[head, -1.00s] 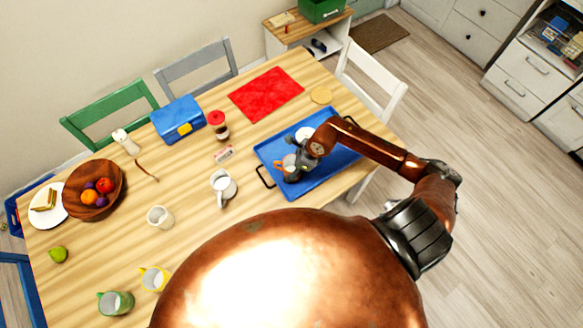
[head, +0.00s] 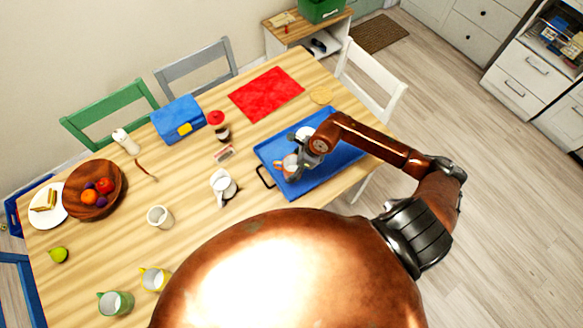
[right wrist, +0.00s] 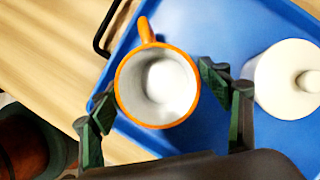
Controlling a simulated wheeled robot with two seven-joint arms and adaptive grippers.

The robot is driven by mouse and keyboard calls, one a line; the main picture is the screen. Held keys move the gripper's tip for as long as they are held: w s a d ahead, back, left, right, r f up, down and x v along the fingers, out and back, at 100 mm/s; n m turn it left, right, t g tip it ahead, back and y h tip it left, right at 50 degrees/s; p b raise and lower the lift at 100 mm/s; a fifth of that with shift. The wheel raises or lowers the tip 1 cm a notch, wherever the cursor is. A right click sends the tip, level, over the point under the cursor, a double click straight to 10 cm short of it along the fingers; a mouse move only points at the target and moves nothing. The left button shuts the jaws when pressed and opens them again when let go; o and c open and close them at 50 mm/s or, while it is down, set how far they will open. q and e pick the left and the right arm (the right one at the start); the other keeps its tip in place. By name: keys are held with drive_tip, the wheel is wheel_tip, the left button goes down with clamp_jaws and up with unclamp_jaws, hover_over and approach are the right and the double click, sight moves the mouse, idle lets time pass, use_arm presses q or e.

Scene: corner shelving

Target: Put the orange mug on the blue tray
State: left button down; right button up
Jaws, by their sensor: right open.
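The orange mug (head: 289,163) stands upright on the blue tray (head: 328,174), near the tray's left end. The right wrist view shows its orange rim, pale inside and orange handle (right wrist: 147,30), with the blue tray (right wrist: 215,25) below it. My right gripper (head: 296,168) is over the mug. In the right wrist view the open fingers (right wrist: 157,95) are on either side of the mug, with a gap on the right; contact on the left is unclear. The mug's base is hidden. My left gripper is not in view.
A white lidded pot (right wrist: 292,80) is on the tray beside the mug, also visible in the head view (head: 303,132). A white mug or jug (head: 222,186) stands left of the tray.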

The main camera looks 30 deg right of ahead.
drive_tip(key=v, duration=1)
